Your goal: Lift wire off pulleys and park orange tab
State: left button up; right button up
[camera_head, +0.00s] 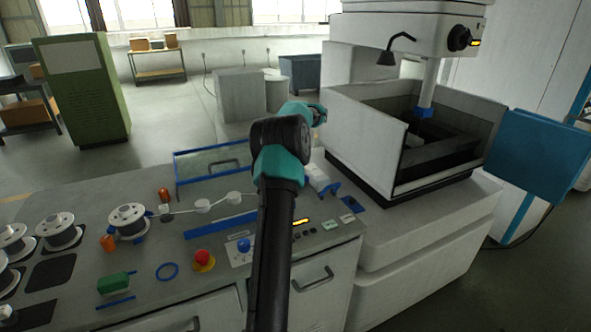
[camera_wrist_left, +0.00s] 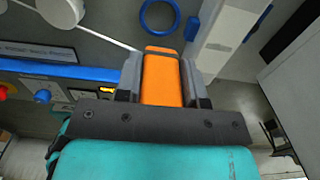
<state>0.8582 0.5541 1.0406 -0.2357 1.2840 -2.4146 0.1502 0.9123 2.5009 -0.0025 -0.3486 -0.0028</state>
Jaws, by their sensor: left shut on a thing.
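My left gripper (camera_wrist_left: 161,78) is shut on an orange tab (camera_wrist_left: 162,62) in the left wrist view, one finger on each side. A thin pale wire (camera_wrist_left: 105,34) runs from a white pulley (camera_wrist_left: 60,10) to the tab. In the head view two white pulleys (camera_head: 203,205) (camera_head: 233,196) stand on the panel with pale wire between them and toward a spool (camera_head: 127,221). My arm hides the gripper and held tab there. My right gripper is not in view.
A blue ring (camera_wrist_left: 160,15) lies beyond the tab. In the head view, a red button (camera_head: 203,257), a green block (camera_head: 114,283) and a blue-framed clear cover (camera_head: 211,165) are on the bench. The machine tank (camera_head: 365,130) stands right of my arm.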

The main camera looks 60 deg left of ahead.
pick_arm(q)
jog(key=shift+r, duration=0.65)
jog(key=shift+r, duration=0.1)
jog(key=shift+r, duration=1.35)
jog(key=shift+s, duration=0.1)
jog(key=s, duration=1.5)
jog(key=shift+s+a, duration=0.15)
jog(key=shift+a, duration=0.05)
jog(key=s, duration=1.1)
jog(key=shift+s, duration=0.25)
jog(key=shift+s+a, duration=0.1)
jog(key=shift+s, duration=0.05)
